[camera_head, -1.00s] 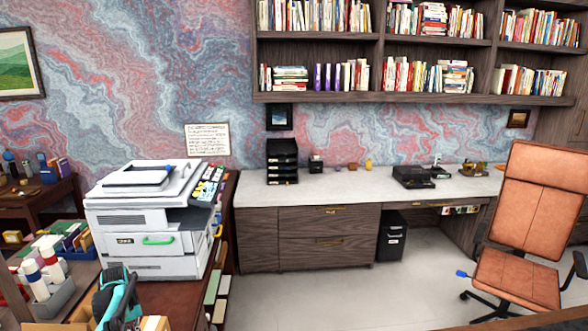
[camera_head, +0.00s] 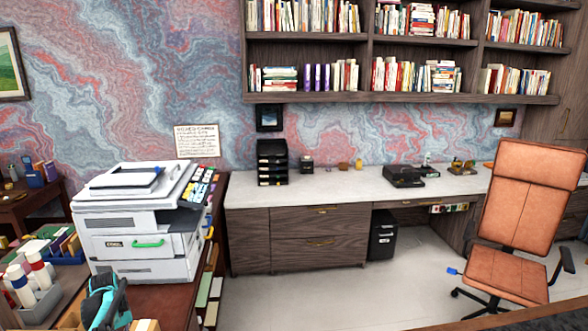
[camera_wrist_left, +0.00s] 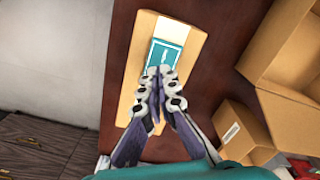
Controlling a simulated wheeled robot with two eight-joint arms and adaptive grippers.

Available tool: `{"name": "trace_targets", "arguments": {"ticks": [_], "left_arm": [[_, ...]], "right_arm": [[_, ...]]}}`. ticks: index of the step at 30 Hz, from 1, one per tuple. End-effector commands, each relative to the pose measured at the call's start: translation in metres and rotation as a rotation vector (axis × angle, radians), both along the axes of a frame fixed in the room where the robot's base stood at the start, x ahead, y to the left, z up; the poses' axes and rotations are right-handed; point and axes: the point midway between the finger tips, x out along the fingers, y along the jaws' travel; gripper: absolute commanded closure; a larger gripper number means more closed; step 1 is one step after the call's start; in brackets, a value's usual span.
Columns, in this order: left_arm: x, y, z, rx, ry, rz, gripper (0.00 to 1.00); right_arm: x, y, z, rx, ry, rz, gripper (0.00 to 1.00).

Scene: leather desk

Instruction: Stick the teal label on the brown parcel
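The brown parcel (camera_wrist_left: 125,80) lies flat on the dark red-brown desk, below my left gripper in the left wrist view. The teal label (camera_wrist_left: 166,54) is at the fingertips, over a white patch on the parcel's top. My left gripper (camera_wrist_left: 160,73) has its fingertips together at the label's near edge and appears shut on it. I cannot tell whether the label touches the parcel. In the head view, my left gripper's teal body (camera_head: 104,300) is at the lower left, and its fingertips are hidden. My right gripper is in neither view.
An open cardboard box (camera_wrist_left: 250,48) and a smaller carton with a barcode (camera_wrist_left: 237,135) are right of the parcel in the wrist view. A white printer (camera_head: 140,235) stands behind the gripper. A bottle holder (camera_head: 38,305) is at the left.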

Motion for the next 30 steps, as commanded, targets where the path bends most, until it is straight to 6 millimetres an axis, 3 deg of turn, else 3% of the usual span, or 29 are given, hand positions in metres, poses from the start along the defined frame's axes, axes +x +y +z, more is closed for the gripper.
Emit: {"name": "trace_targets", "arguments": {"ticks": [30], "left_arm": [[0.0, 0.0, -0.0077, 0.0, 0.0, 0.0, 1.0]], "right_arm": [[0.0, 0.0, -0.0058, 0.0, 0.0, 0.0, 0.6]]}}
